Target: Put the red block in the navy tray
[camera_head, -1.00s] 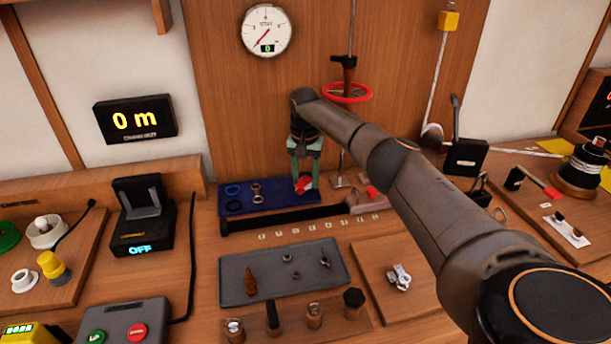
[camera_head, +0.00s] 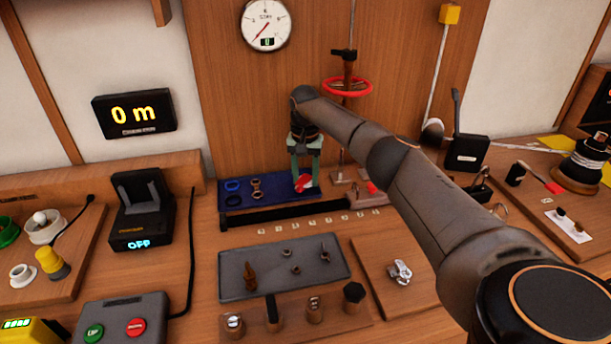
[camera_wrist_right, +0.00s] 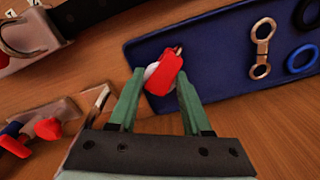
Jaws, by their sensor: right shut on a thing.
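The red block (camera_head: 304,183), a small pulley with a red cheek and a pale round part, is between the fingertips of my right gripper (camera_head: 305,174). In the right wrist view the red block (camera_wrist_right: 164,76) shows at the tips of the green fingers (camera_wrist_right: 160,88), over the near edge area of the navy tray (camera_wrist_right: 205,65). Whether it touches the tray floor is hard to tell. The navy tray (camera_head: 275,200) lies against the back panel. My right gripper is shut on the red block and points down. My left gripper is not in view.
A grey tray (camera_head: 235,282) with small parts lies nearer.

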